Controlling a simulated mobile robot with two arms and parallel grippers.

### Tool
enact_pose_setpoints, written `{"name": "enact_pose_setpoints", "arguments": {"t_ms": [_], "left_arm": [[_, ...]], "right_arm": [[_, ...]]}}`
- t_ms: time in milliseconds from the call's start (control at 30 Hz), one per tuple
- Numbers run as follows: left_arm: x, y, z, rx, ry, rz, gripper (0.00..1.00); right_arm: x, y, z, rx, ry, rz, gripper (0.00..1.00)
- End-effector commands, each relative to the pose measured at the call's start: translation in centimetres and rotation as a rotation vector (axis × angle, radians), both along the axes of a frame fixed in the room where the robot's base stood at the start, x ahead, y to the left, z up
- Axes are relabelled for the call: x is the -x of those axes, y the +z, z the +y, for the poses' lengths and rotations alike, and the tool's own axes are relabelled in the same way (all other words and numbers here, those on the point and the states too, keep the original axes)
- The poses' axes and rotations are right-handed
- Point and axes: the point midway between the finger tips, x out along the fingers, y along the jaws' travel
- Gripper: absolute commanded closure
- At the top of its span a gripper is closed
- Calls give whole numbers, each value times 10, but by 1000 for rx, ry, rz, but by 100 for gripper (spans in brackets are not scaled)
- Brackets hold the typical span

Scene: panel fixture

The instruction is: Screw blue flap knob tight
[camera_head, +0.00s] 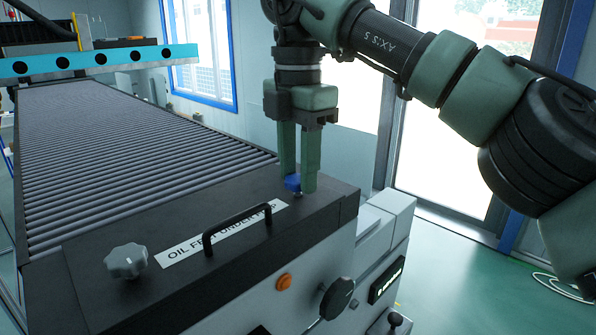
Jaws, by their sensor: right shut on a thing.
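The blue flap knob (292,182) sits on the dark top panel (190,215) of the machine, near its right rear corner. My right gripper (297,184) points straight down from above, with one green finger on each side of the knob. It is shut on the knob, whose right side is partly hidden by a finger. A short shaft shows just under the knob, at the panel. My left gripper is not in view.
A black bar handle (237,226) and a grey lobed knob (126,261) stand on the panel beside a white label (220,234). A roller conveyor (110,150) runs behind. An orange button (284,282) and black knob (337,298) are on the front face.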

Motion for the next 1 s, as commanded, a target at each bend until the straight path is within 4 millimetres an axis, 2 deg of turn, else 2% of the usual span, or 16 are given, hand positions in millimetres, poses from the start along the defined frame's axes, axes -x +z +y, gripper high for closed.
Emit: {"name": "enact_pose_setpoints", "arguments": {"t_ms": [667,700,767,1000], "left_arm": [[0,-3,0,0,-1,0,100],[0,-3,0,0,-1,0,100],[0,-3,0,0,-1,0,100],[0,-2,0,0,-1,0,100]], "right_arm": [[0,-1,1,0,-64,2,100],[0,-1,1,0,-64,2,58],[0,-1,1,0,-64,2,41],[0,0,0,1,-64,1,41]]}}
